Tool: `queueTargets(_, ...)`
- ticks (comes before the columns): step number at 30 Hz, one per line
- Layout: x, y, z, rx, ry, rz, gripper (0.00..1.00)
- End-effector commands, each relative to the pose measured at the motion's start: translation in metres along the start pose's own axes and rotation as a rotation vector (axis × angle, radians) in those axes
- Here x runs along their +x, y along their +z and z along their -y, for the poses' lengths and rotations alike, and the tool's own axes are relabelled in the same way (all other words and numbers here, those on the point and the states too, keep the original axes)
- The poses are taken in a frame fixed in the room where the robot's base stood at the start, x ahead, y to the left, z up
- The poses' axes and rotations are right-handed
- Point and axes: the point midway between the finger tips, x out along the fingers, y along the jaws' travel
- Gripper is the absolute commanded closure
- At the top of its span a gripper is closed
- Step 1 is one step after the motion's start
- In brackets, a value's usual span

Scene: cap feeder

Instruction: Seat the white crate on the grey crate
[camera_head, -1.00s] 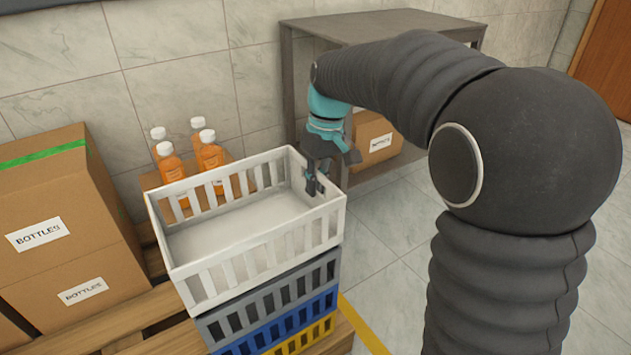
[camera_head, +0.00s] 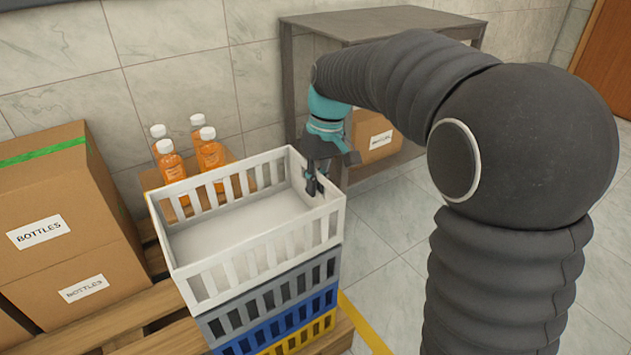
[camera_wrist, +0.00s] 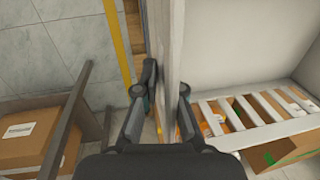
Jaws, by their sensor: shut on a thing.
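The empty white crate (camera_head: 262,245) is at the top of a stack, directly above the grey crate (camera_head: 270,300). It looks level and lined up with the grey crate; I cannot tell whether a thin gap remains between them. My gripper (camera_head: 314,186) is shut on the white crate's right end wall, with one finger on each side. In the wrist view the wall (camera_wrist: 172,60) runs between my two fingers (camera_wrist: 160,92). The grey crate's far sides are hidden.
A blue crate (camera_head: 275,333) and a yellow crate (camera_head: 308,338) lie below, on a wooden pallet. Orange bottles (camera_head: 172,165) in a carton stand behind. Cardboard boxes (camera_head: 60,225) stand at the left. A grey shelf (camera_head: 375,22) stands behind my arm.

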Motion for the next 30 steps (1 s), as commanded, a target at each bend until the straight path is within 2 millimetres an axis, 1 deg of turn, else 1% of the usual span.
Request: queueTargets(30,0.0075,-0.0003,-0.0010,0.000,-0.001,-0.002,1.00)
